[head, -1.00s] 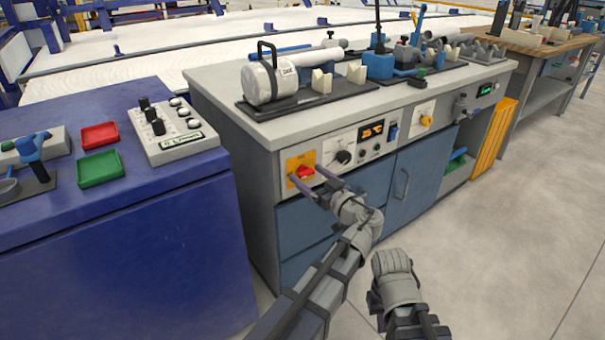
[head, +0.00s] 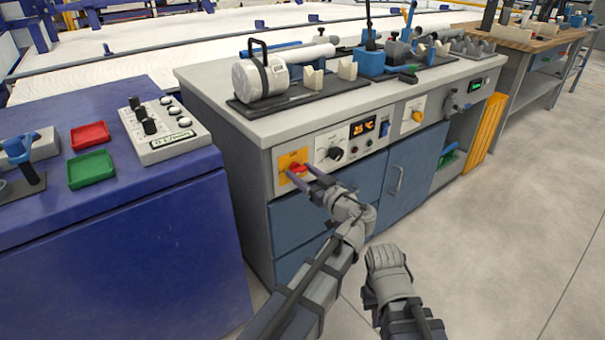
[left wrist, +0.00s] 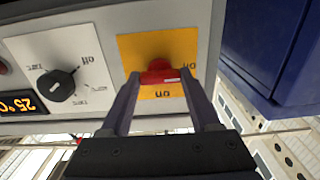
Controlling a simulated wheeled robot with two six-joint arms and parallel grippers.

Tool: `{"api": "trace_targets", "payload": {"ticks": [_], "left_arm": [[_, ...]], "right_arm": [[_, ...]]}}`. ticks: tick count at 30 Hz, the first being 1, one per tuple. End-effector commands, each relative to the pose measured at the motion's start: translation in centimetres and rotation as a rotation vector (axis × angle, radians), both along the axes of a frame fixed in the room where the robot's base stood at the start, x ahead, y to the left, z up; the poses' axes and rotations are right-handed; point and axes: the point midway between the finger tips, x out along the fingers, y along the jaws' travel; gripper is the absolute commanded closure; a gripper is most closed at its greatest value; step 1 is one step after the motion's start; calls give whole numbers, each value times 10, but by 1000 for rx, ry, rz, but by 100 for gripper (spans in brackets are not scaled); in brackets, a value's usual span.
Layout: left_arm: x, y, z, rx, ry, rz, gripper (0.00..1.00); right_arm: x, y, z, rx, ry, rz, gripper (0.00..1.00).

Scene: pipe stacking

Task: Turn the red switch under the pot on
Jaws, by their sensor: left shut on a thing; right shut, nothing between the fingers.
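The red switch (head: 297,168) sits on a yellow plate (head: 284,161) at the left end of the grey workbench's front panel. The white cylindrical pot (head: 257,80) with a black handle lies on the bench top above it. My left gripper (head: 298,170) is shut on the red switch, one finger on each side. The left wrist view, upside down, shows the red switch (left wrist: 160,72) between the fingertips (left wrist: 161,78), with printed lettering on the plate partly covered. My right arm shows low in the head view; its fingers are not visible.
Right of the switch are a black knob (head: 335,153), an orange display (head: 363,128) and a yellow knob (head: 417,116). A blue cabinet (head: 110,260) with red and green trays stands close on the left. Open floor (head: 500,220) lies to the right.

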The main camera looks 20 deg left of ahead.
Motion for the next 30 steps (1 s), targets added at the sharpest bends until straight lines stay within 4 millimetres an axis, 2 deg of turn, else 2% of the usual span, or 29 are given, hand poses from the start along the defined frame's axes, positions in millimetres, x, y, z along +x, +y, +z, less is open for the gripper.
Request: {"api": "trace_targets", "payload": {"ticks": [11,30], "left_arm": [[0,0,0,79,102,0,93],[1,-1,-1,444,569,0,93]], "right_arm": [[0,0,0,0,0,0,100],[0,0,0,0,0,0,100]]}}
